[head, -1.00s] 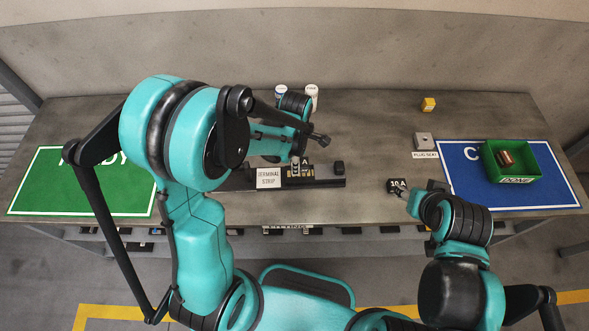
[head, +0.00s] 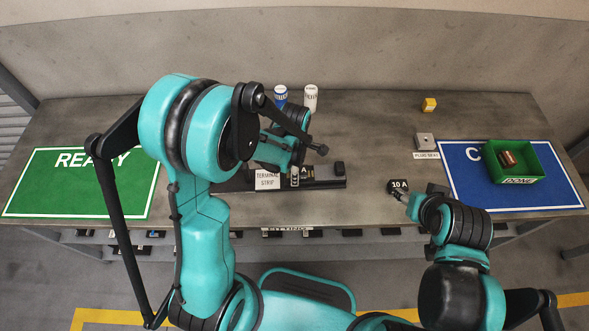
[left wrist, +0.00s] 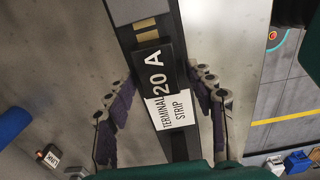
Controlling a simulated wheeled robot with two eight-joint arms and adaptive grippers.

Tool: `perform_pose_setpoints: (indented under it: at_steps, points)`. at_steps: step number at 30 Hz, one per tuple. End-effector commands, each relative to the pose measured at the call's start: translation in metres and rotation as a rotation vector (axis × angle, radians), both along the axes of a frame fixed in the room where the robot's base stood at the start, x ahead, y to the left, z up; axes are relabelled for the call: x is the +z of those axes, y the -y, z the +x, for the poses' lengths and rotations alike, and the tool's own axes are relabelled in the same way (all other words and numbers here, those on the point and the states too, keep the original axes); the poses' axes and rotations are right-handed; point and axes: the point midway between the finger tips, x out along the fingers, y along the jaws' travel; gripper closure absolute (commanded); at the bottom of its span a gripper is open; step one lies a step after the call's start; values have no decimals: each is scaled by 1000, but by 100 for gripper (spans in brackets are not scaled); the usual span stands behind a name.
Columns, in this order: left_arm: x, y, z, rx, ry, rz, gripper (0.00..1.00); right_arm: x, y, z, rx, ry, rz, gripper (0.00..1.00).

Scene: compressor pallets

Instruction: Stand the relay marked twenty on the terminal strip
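The relay marked twenty (left wrist: 153,72) is a dark block with a white "20 A" label.
At right are a grey plug seat (head: 424,141), a yellow block (head: 429,104) and a green bin (head: 540,160) on a blue mat (head: 470,190). A green mat (head: 40,190) lies left.

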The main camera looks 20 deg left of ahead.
Motion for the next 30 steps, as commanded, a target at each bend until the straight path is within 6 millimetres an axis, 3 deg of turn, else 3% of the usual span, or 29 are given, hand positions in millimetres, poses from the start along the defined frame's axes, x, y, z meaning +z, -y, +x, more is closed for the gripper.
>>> perform_pose_setpoints:
  at_steps: [7,21,27,30]
  points:
    - [9,0,0,0,0,0,46,7,0,0,0,0,0,53]
    - [105,0,0,0,0,0,46,38,0,0,0,0,0,53]
    - [124,0,-1,-12,4,-1,46,42,0,0,0,0,0,53]
    - [136,-4,-6,-100,34,-2,46,42,0,0,0,0,0,53]
